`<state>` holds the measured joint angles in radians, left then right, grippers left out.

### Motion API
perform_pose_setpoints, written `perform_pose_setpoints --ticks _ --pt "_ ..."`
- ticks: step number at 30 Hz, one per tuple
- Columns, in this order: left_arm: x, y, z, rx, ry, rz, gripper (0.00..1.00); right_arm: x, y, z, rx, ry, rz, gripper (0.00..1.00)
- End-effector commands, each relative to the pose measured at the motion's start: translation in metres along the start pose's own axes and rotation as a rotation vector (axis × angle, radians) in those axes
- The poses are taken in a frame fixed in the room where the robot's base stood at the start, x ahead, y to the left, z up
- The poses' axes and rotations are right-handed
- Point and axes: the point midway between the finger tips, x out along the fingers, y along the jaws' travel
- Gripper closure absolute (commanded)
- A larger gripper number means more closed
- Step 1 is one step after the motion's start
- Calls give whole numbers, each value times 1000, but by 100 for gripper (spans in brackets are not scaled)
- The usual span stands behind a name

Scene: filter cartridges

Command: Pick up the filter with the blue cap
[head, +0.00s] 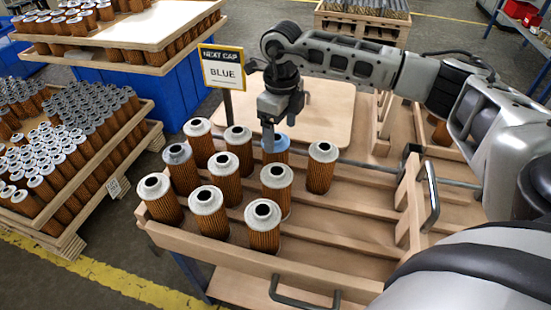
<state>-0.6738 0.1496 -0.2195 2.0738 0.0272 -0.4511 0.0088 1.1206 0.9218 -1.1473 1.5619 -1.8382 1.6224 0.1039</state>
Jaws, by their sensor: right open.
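A filter with a blue cap (280,145) stands in the wooden rack (345,235), in its back row; its brown pleated body is largely hidden behind the filter in front. My right gripper (270,130) points down at this cap, with one finger in front of it at its left side. The jaws are open; I cannot tell whether they touch the cap. A filter with a duller blue-grey cap (178,152) stands farther left in the rack. My left gripper is not in view.
Several grey-capped filters (263,225) stand close around the blue-capped one. A bare wooden board (325,110) lies behind. Crates of filters (75,185) fill the left. The rack's right part is empty.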

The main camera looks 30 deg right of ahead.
Motion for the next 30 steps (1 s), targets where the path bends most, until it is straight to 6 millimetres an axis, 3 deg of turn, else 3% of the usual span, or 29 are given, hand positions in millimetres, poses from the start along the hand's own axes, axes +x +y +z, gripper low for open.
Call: perform_pose_setpoints --ticks 11,20,25,30 --pt "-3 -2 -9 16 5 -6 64 47 7 8 0 2 1 19" --pt "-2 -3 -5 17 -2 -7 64 52 7 8 -1 0 0 19" --pt "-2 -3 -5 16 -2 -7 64 51 7 8 -1 0 0 66" --pt "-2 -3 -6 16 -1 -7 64 51 7 9 -1 -1 0 66"
